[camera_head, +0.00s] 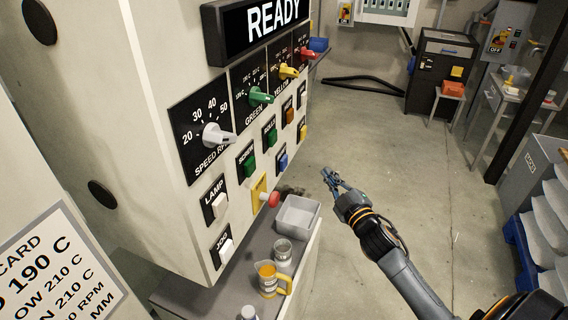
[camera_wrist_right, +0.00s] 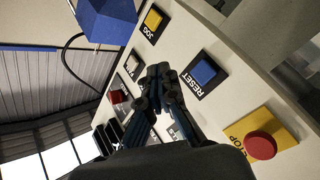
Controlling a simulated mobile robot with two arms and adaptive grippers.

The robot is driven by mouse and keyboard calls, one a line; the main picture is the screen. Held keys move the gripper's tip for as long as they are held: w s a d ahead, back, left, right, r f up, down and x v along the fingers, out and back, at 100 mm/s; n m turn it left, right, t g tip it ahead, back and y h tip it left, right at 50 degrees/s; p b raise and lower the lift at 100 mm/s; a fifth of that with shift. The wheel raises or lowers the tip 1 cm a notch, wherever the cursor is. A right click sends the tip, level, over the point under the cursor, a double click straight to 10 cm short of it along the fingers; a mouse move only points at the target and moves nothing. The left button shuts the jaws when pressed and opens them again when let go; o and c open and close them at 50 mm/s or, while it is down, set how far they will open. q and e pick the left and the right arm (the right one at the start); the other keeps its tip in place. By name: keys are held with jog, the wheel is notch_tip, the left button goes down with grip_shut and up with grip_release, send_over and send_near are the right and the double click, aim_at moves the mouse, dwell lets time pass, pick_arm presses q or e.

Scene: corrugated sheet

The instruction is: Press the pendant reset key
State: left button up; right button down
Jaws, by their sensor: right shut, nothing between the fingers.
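A blue key (camera_wrist_right: 204,72) marked RESET sits on a dark plate on the pale panel in the right wrist view. In the head view a blue key (camera_head: 283,161) sits in the panel's lower row, right of the red stop button (camera_head: 271,199); its label is too small to read. My right gripper (camera_head: 331,178) is shut and empty, in the air to the right of the panel and apart from it. In the wrist view its fingertips (camera_wrist_right: 158,70) appear left of the blue key, not over it. My left gripper is not in view.
The red stop button (camera_wrist_right: 260,145) on its yellow plate and a yellow JOG key (camera_wrist_right: 153,18) flank the RESET key. A grey bin (camera_head: 297,215), a tin (camera_head: 283,249) and a mug (camera_head: 268,272) stand on the ledge below the panel.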

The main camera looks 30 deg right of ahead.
aim_at(284, 163)
jog(key=w+a+b, duration=0.1)
jog(key=w+a, duration=0.4)
jog(key=w, duration=0.1)
jog(key=shift+w+a, duration=0.35)
dwell(0.3)
dwell(1.3)
jog(key=shift+w+a, duration=0.3)
jog(key=shift+w, duration=0.05)
jog(key=shift+w+a+b, duration=0.25)
jog(key=shift+w+b, duration=0.05)
dwell(0.7)
jog(key=shift+s+d, duration=0.1)
jog(key=shift+s, duration=0.05)
jog(key=shift+s+d+p, duration=0.3)
jog(key=shift+s+d, duration=0.15)
jog(key=shift+s, duration=0.1)
dwell(0.3)
